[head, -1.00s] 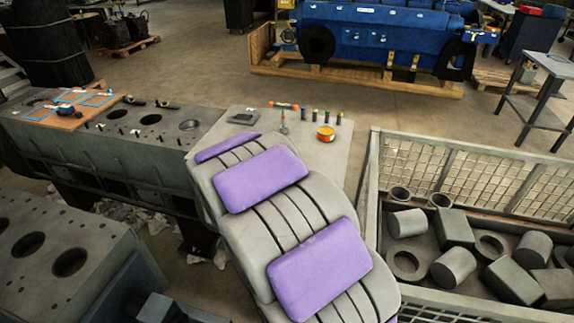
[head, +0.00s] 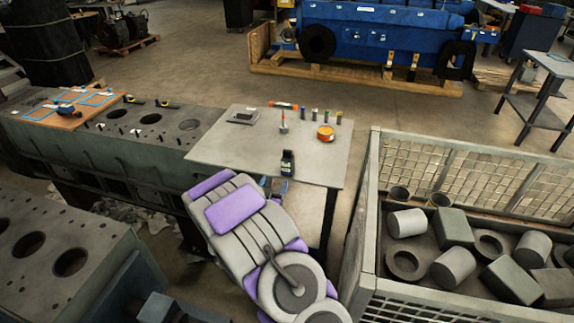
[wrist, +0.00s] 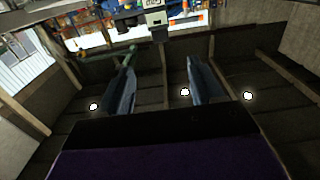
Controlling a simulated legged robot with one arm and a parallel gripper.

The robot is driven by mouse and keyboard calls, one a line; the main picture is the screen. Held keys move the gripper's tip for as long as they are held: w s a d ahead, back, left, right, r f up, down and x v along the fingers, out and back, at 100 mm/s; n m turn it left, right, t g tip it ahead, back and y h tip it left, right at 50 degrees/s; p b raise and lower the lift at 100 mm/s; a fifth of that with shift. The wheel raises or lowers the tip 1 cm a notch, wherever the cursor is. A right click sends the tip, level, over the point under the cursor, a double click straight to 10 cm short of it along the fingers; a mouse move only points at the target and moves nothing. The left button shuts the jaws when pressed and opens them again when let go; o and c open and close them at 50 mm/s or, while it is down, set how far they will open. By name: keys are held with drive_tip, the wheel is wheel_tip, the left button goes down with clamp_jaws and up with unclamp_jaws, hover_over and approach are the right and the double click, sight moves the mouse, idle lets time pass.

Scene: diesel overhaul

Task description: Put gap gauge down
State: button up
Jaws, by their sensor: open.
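A small dark upright device (head: 288,163), which I take to be the gap gauge, stands at the near edge of the grey table (head: 215,150). My gripper (head: 275,184) is just in front of that edge, slightly below and left of the device. In the wrist view my two fingers (wrist: 163,62) are spread with nothing between them. A device with a pale face (wrist: 155,17), likely the same one, shows beyond the fingertips at the top. It appears apart from the fingers.
A flat dark item (head: 243,117), an orange tin (head: 325,133), a red-tipped tool (head: 283,122) and several small cylinders are on the table. A mesh-sided crate (head: 364,230) of metal parts stands right. Engine blocks (head: 120,165) stand left. Open floor lies behind the table.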

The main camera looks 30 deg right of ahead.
sight(287, 155)
drive_tip(key=b+x, duration=0.1)
drive_tip(key=x, duration=1.1)
drive_tip(key=shift+b, duration=0.3)
drive_tip(key=shift+b+x, duration=0.65)
drive_tip(key=shift+x, duration=1.6)
drive_tip(key=shift+w+d+r, duration=0.15)
drive_tip(key=shift+w+d, duration=0.1)
drive_tip(key=shift+d, duration=0.1)
drive_tip(key=shift+c, duration=0.5)
clamp_jaws()
